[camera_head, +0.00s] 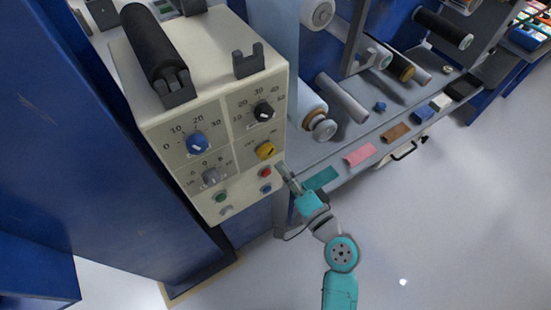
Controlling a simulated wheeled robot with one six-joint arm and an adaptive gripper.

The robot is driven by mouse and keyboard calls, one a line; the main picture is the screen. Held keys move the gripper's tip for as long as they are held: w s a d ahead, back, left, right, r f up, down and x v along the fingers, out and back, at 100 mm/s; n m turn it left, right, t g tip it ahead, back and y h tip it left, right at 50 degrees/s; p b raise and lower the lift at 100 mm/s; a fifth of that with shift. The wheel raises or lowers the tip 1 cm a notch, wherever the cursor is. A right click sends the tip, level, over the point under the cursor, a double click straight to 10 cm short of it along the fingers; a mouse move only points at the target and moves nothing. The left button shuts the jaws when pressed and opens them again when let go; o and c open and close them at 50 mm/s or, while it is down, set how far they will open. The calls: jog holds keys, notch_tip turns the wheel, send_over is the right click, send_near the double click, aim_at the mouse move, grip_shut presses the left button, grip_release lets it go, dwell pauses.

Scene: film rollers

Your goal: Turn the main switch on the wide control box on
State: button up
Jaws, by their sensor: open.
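The wide cream control box (228,165) stands at the left centre, its front panel facing right and down. A yellow rotary knob (265,151) sits at the panel's right side, with small lettering beside it too small to read. It looks like the main switch; its exact setting is hard to tell. My gripper (282,171) is open at the panel's lower right, just below and right of the yellow knob, close to a red button (265,172). I cannot tell whether it touches the panel.
A blue knob (198,144), a black knob (263,111) and a grey knob (211,178) share the panel. Green (221,196) and blue (265,188) buttons sit low. A grey bench (379,134) with rollers lies right. The floor (450,225) at lower right is clear.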

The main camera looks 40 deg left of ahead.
jog(key=shift+v, duration=2.3)
jog(key=shift+f, duration=0.1)
jog(key=s+d+f+m+t+h, duration=0.1)
jog(key=s+d+f+t+h, duration=0.3)
jog(key=d, duration=0.7)
jog(key=s+d+f+m+t+h, duration=0.2)
jog(key=s+d+f+h, duration=0.45)
jog(key=d, duration=0.55)
jog(key=s+d+r+n+t+h, duration=0.1)
jog(key=s+d+r+n+h, duration=0.1)
jog(key=s, duration=0.6)
jog(key=s+d+r+n+h, duration=0.2)
jog(key=s+d+r+h, duration=0.2)
jog(key=s+d+r, duration=0.3)
jog(key=shift+s+d+r+t, duration=0.3)
jog(key=shift+s+d+t, duration=0.1)
jog(key=shift+d, duration=0.2)
